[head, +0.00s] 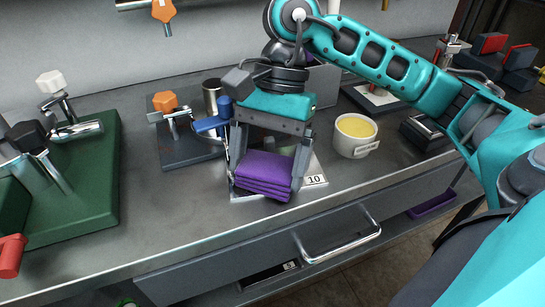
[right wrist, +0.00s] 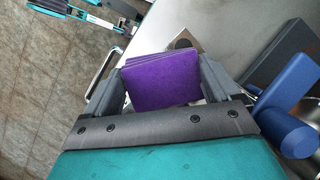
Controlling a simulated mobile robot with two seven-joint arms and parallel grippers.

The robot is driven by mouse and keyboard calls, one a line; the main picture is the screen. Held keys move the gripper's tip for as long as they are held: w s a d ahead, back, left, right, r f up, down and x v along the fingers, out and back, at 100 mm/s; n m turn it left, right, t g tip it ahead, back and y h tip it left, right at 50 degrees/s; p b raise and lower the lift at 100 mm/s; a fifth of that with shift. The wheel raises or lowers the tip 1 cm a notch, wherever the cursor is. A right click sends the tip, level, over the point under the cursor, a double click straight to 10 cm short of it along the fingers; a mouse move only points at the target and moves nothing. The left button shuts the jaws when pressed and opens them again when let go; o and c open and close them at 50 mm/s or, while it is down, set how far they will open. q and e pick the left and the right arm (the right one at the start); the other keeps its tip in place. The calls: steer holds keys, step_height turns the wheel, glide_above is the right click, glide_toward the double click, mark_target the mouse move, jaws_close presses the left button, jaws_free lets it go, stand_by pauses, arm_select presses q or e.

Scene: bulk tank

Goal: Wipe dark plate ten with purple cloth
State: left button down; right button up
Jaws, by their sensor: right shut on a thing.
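The purple cloth (head: 264,172) is a folded stack held between the fingers of my right gripper (head: 266,168). The gripper points down over plate ten (head: 314,180), a pale metal plate labelled "10" at the counter's front. The cloth covers most of the plate; its right part and front left edge show. I cannot tell whether the cloth touches it. My left gripper is not in view.
A white cup with yellow contents (head: 355,134) stands right of the plate. A dark block with blue-handled and orange-knobbed valves (head: 190,148) is close on the left. A green base with fittings (head: 90,180) is farther left. A drawer handle (head: 342,243) sticks out below the counter edge.

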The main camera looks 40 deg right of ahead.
mark_target(268, 167)
steer(key=shift+r+p, duration=1.75)
steer(key=shift+r, duration=1.35)
step_height(268, 167, up, 3)
steer(key=shift+f+p, duration=0.1)
steer(key=shift+p, duration=0.9)
